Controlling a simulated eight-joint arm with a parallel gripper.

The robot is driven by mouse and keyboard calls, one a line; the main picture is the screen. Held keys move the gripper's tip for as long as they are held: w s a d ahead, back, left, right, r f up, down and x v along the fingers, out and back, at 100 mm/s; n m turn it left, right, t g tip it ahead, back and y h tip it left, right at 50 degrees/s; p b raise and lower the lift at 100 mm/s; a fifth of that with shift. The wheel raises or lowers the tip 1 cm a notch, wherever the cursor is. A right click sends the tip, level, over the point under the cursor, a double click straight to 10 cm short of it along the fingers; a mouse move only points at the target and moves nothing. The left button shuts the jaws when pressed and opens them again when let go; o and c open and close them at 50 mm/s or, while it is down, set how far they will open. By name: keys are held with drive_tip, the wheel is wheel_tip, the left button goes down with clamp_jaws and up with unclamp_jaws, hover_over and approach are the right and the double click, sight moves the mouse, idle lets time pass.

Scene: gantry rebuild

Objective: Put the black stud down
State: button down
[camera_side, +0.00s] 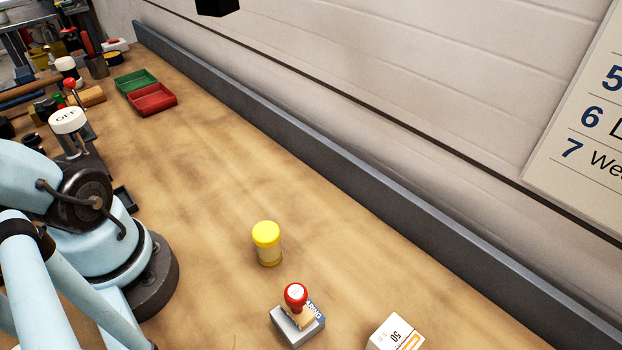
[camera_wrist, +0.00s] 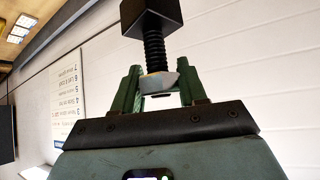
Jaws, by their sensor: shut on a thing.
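The black stud (camera_wrist: 152,16) has a square block end and a ribbed, thread-like shaft. In the wrist view it stands out beyond my gripper (camera_wrist: 161,80), whose green fingers are shut around a pale grey piece at the shaft's base. In the side view my gripper is out of frame. A black block (camera_side: 217,5) cut by the top edge there looks like the stud's end, high above the bench and near the wall. The stud touches nothing else in view.
The wooden bench (camera_side: 205,175) has wide clear room in the middle. On it stand a yellow-lidded jar (camera_side: 267,243), a red-knobbed stamp (camera_side: 296,297), a white box (camera_side: 396,334), and red (camera_side: 152,99) and green (camera_side: 136,82) trays. A grey ledge (camera_side: 330,175) runs along the wall.

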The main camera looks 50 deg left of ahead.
wheel_tip(320, 180, up, 2)
drive_tip(key=shift+r, duration=0.25)
drive_tip(key=shift+d+r, duration=0.1)
drive_tip(key=shift+r, duration=0.2)
drive_tip(key=shift+s+d+f, duration=0.3)
drive_tip(key=shift+d+f, duration=0.25)
drive_tip(key=s+d+f+n+g+y, duration=0.2)
drive_tip(key=s+d+f+n+y, duration=0.15)
drive_tip(key=s+n+y, duration=0.65)
wheel_tip(320, 180, up, 4)
drive_tip(key=w+a+r+n+g+y, duration=0.1)
drive_tip(key=w+a+n+g+y, duration=0.1)
drive_tip(key=n+g, duration=0.8)
wheel_tip(320, 180, down, 26)
drive_tip(key=f+n+t, duration=0.1)
drive_tip(key=n+t, duration=0.2)
drive_tip(key=shift+n+g, duration=0.3)
drive_tip(key=shift+n, duration=0.1)
drive_tip(key=shift+a+r+x, duration=0.1)
drive_tip(key=shift+x, duration=2.5)
drive_tip(key=shift+a+r+x, duration=0.1)
drive_tip(key=shift+x, duration=2.5)
drive_tip(key=shift+a+r+x, duration=0.1)
drive_tip(key=shift+x, duration=2.5)
